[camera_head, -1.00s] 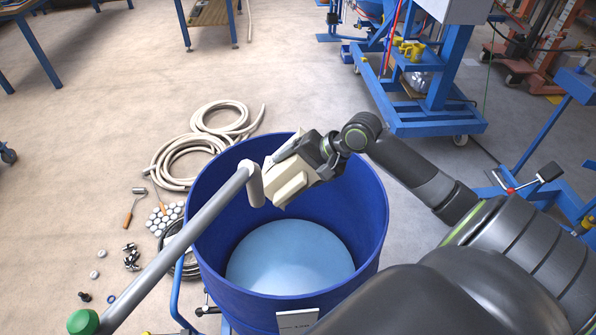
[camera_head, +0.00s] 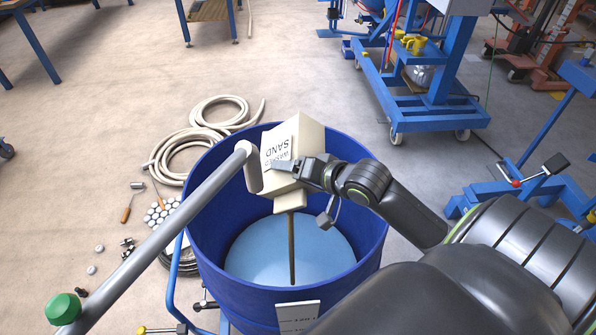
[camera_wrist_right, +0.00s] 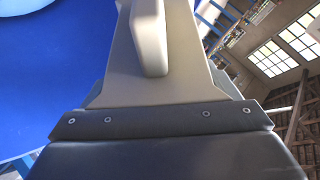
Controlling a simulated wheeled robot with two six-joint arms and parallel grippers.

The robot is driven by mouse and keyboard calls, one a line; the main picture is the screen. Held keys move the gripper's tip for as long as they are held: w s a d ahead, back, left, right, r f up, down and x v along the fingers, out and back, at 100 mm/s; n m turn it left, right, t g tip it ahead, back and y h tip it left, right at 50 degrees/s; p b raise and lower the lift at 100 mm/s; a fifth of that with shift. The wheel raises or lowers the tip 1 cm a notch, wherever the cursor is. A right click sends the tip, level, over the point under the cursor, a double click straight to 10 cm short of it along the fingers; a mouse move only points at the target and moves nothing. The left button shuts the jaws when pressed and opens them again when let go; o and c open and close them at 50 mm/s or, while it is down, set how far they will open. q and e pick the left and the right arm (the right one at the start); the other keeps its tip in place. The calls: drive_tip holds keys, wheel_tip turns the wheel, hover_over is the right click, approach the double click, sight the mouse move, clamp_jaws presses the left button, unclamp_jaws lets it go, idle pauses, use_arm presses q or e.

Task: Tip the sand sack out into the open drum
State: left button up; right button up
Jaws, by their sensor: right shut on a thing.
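The cream sand sack (camera_head: 305,140), with "SAND" printed upside down on it, is tilted mouth-down over the blue open drum (camera_head: 225,275). My right gripper (camera_head: 285,168) is shut on the sack near its lower part. A thin brown stream of sand (camera_head: 291,245) runs from the sack's lower end down to the pale blue bottom of the drum. In the right wrist view the sack (camera_wrist_right: 185,60) fills the space between the fingers, with the blue drum wall at left. My left gripper is not in view.
A grey pipe (camera_head: 160,230) with a green end (camera_head: 62,308) crosses the drum's left rim. Blue wheeled equipment (camera_head: 430,115) stands at back right.

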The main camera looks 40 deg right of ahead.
drive_tip(key=shift+s+a+r+n+t+h+b, duration=0.45)
drive_tip(key=shift+s+a+n+t+b, duration=0.25)
drive_tip(key=shift+t, duration=0.3)
drive_tip(key=shift+s+r, duration=0.1)
drive_tip(key=shift+r, duration=0.1)
idle(1.3)
